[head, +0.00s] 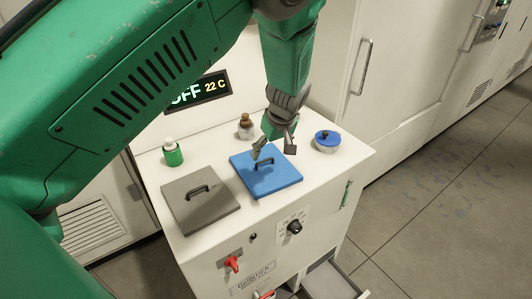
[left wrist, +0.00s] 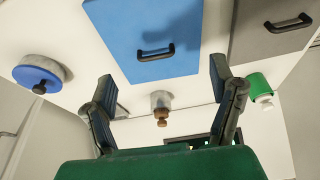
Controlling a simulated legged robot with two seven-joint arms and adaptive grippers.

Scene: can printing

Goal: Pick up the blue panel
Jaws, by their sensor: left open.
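The blue panel (head: 268,178) lies flat on the white cabinet top, with a black handle on its upper face. It also shows in the left wrist view (left wrist: 150,55), its handle (left wrist: 155,52) near its lower edge there. My left gripper (head: 274,150) is open and empty, just above the panel's far part near the handle. In the left wrist view the gripper's fingers (left wrist: 164,95) are spread wide, with the handle showing beyond and between them. The right gripper does not show.
A grey panel (head: 200,211) with a black handle lies to the left. A green bottle (head: 173,155), a brown-capped bottle (head: 246,128) and a blue-lidded round container (head: 327,142) stand near. A lit display (head: 200,92) is behind. An open drawer (head: 328,283) sits low in front.

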